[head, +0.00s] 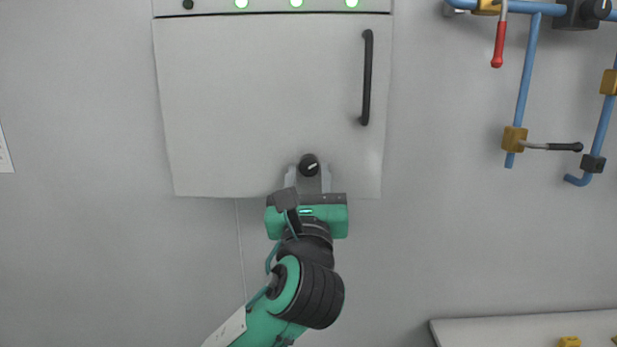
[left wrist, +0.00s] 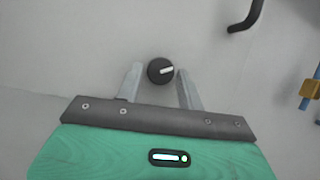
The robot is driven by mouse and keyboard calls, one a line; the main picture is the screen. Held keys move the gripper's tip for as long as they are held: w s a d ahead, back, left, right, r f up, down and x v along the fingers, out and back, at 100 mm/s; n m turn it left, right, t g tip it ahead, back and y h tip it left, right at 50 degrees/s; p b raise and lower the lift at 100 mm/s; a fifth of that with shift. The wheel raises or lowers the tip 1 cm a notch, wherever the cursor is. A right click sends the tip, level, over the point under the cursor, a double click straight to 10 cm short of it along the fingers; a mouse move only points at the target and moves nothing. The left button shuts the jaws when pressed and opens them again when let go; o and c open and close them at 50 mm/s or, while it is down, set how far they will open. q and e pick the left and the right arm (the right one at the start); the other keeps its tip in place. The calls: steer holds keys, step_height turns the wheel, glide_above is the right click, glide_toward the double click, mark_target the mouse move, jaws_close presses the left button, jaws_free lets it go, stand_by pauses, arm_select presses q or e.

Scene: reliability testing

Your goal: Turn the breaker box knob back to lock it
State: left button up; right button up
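The breaker box (head: 260,100) is a grey-white panel on the wall with a vertical black handle (head: 367,77) at its right. Its round black knob (head: 309,165) with a white mark sits near the bottom edge of the door. In the left wrist view the knob (left wrist: 161,71) lies between the finger ends, and its white mark points to the right and slightly up. My left gripper (head: 308,172) is at the knob from below. Its two grey fingers (left wrist: 156,84) are apart on either side, with a small gap at each side. My right gripper is in neither view.
Blue pipes (head: 524,90) with yellow fittings and a red-handled lever (head: 498,45) are on the wall at the right. A pale table (head: 530,330) with small yellow pieces is at the lower right. Green lights (head: 296,3) show above the door.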

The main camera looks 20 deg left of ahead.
arm_select(q)
steer(key=c, duration=0.6)
steer(key=shift+d+n, duration=0.1)
steer(key=shift+n, duration=0.4)
steer(key=n+y, duration=0.1)
steer(key=n, duration=0.1)
steer(key=n+g+y, duration=0.1)
steer(key=n, duration=0.2)
steer(key=n+g+y, duration=0.1)
steer(key=n+y, duration=0.1)
steer(key=shift+d+n, duration=0.25)
steer(key=shift+n, duration=0.15)
steer(key=n+g, duration=0.1)
steer(key=n, duration=0.1)
steer(key=n+g+y, duration=0.1)
steer(key=n, duration=0.2)
steer(key=n+g, duration=0.1)
steer(key=n, duration=0.1)
steer(key=shift+w+d+r+y+p, duration=0.1)
steer(key=shift+d+r+y+p, duration=0.05)
steer(key=shift+r+y+p, duration=0.15)
steer(key=shift+n, duration=0.4)
steer(key=o, duration=1)
steer(key=shift+f, duration=0.1)
